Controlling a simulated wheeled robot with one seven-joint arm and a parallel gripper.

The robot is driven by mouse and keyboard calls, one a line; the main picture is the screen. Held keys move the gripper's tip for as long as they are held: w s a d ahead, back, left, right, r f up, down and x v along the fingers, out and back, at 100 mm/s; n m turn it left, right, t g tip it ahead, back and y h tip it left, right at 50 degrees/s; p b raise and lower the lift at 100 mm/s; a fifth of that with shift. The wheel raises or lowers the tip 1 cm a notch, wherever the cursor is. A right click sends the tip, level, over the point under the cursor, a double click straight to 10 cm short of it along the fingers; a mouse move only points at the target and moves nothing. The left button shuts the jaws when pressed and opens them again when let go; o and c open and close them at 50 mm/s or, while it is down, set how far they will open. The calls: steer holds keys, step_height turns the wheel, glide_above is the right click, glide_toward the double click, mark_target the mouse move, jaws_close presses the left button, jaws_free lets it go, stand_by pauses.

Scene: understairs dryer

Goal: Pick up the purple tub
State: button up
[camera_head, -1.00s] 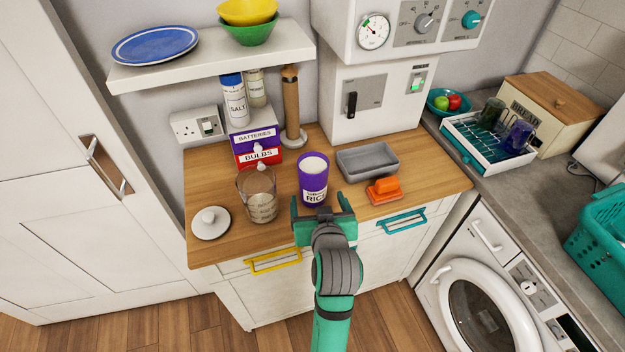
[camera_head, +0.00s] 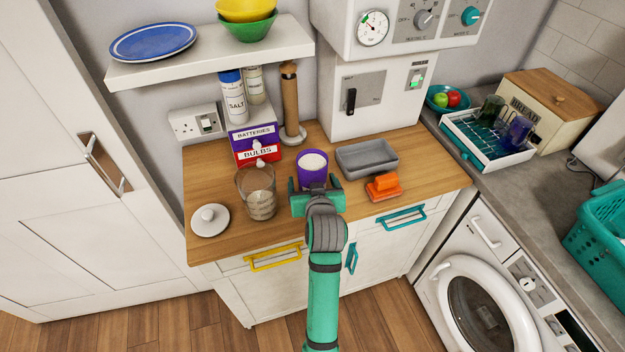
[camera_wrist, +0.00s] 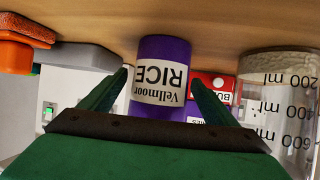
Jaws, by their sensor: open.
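The purple tub (camera_head: 312,168) is a round container with a white top, standing on the wooden counter. In the wrist view the tub (camera_wrist: 161,78) appears upside down, with a white label reading "Vellmoor RICE". My gripper (camera_head: 316,190) is at the front of the tub and hides its lower part in the head view. In the wrist view my gripper (camera_wrist: 159,90) is open, with one green finger on each side of the tub. I cannot tell whether either finger touches it.
A glass measuring jug (camera_head: 259,192) stands close left of the tub, with a white lid (camera_head: 209,220) beside it. A grey tray (camera_head: 367,157) and an orange object on a dish (camera_head: 384,186) lie to the right. Labelled boxes (camera_head: 257,147) stand behind.

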steer(key=shift+w, duration=0.1)
steer(key=c, duration=1.7)
steer(key=shift+o, duration=0.2)
steer(key=shift+r, duration=0.1)
steer(key=shift+r, duration=0.1)
